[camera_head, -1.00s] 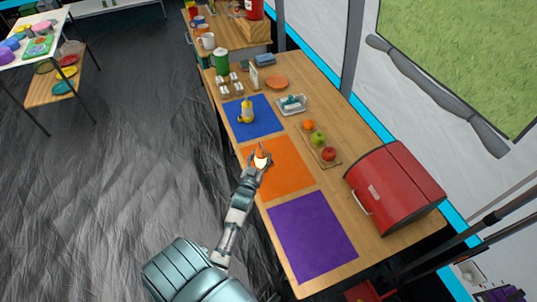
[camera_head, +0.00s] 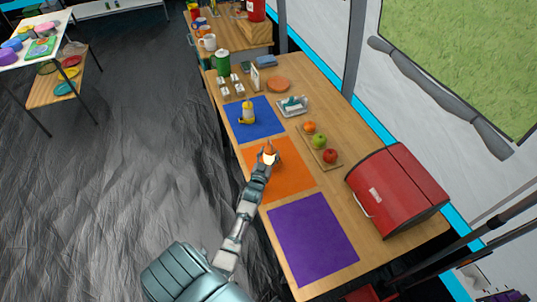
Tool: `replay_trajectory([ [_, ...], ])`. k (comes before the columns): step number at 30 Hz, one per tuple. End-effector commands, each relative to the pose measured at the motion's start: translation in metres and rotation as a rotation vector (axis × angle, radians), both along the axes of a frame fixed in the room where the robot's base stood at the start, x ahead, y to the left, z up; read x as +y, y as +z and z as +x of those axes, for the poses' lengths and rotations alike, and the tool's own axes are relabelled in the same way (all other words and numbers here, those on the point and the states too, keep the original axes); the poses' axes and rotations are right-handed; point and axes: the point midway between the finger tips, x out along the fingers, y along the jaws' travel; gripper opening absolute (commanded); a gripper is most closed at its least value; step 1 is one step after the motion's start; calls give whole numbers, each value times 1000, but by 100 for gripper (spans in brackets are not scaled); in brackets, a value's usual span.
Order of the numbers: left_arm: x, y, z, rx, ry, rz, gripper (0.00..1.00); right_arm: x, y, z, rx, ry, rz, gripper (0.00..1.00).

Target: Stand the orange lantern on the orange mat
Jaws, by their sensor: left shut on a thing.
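The orange lantern (camera_head: 268,148) shows a small orange top and a bright pale part. My left gripper (camera_head: 267,159) is shut on it, over the upper middle of the orange mat (camera_head: 285,178). The fingers cover the lantern's lower part, so I cannot tell whether its base touches the mat. The orange mat lies flat between a blue mat (camera_head: 267,127) and a purple mat (camera_head: 313,240). My right gripper is not in view.
A yellow lantern (camera_head: 247,114) stands on the blue mat. A wooden board with fruit, including a red apple (camera_head: 330,156), lies right of the orange mat. A red bread box (camera_head: 395,190) stands at the right. The purple mat is bare.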

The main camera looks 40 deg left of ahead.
Motion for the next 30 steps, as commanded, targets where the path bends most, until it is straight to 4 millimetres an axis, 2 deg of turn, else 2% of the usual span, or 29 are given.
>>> replay_trajectory([
  [17, 4, -12, 0, -4, 0, -4, 0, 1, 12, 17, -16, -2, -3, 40],
  [18, 3, -13, 0, 1, 0, -5, 64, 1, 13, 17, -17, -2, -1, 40],
  [20, 2, -13, 0, 2, 0, -4, 79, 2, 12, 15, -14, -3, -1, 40],
  [30, 1, -13, 0, 3, 0, -5, 80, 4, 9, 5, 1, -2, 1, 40],
])
